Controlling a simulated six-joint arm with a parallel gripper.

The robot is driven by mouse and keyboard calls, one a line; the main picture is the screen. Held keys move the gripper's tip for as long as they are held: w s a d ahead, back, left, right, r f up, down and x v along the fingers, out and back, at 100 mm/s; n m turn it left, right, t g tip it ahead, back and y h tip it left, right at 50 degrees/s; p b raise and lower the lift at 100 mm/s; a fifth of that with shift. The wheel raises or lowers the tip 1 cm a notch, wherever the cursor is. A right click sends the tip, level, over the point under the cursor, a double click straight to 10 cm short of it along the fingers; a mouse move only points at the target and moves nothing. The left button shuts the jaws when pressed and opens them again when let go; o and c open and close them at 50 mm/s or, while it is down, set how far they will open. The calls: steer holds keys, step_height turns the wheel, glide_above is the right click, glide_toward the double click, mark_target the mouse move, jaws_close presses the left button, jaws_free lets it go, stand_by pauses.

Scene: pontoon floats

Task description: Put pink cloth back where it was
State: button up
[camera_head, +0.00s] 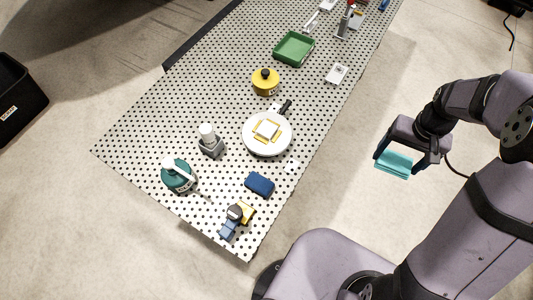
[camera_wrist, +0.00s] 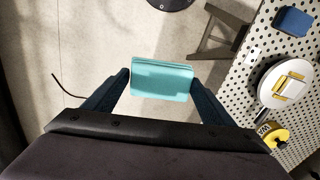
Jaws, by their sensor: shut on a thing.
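My gripper (camera_head: 405,157) is off the right side of the perforated table, over open floor. It is shut on a folded turquoise cloth (camera_head: 394,165), which hangs between the fingers. In the wrist view, the cloth (camera_wrist: 161,80) lies flat between both fingertips (camera_wrist: 161,84). I see no pink cloth in either view. A dark blue folded cloth or pad (camera_head: 259,184) lies near the table's right edge; it also shows in the wrist view (camera_wrist: 293,21).
The perforated table (camera_head: 135,140) holds a white pan (camera_head: 253,146), yellow pot (camera_head: 265,86), green tray (camera_head: 281,49), grey holder with a white bottle (camera_head: 211,147), teal pot (camera_head: 178,178) and a blue-and-yellow item (camera_head: 232,222). The table's left part is clear. A black bin (camera_head: 20,105) stands left.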

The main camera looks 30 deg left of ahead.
steer(key=s+a+f+n+b, duration=0.1)
steer(key=s+a+n+b, duration=0.2)
steer(key=a, duration=0.6)
steer(key=s+a+n+b, duration=0.3)
steer(key=a, duration=0.7)
steer(key=s+a+f+n+b, duration=0.1)
steer(key=s+a+n+b, duration=0.2)
steer(key=a, duration=0.6)
steer(key=s+a+r+n+b, duration=0.1)
steer(key=s+a+n+b, duration=0.2)
steer(key=s, duration=0.5)
steer(key=s+a+n+b, duration=0.1)
steer(key=s+a+n, duration=0.1)
steer(key=s+a, duration=0.4)
steer(key=s+a+r+n+b, duration=0.1)
steer(key=s+a+n+b, duration=0.2)
steer(key=s, duration=0.6)
steer(key=f, duration=0.4)
steer(key=f+p, duration=0.1)
steer(key=f, duration=0.4)
steer(key=f+p, duration=0.1)
steer(key=f, duration=0.4)
steer(key=shift+w+a+f, duration=0.15)
steer(key=shift+w+a, duration=0.15)
steer(key=shift+a, duration=0.05)
steer(key=shift+a+p, duration=0.35)
steer(key=shift+a+p, duration=0.75)
steer(key=shift+a, duration=0.85)
steer(key=shift+f+p, duration=0.3)
steer(key=shift+f, duration=0.3)
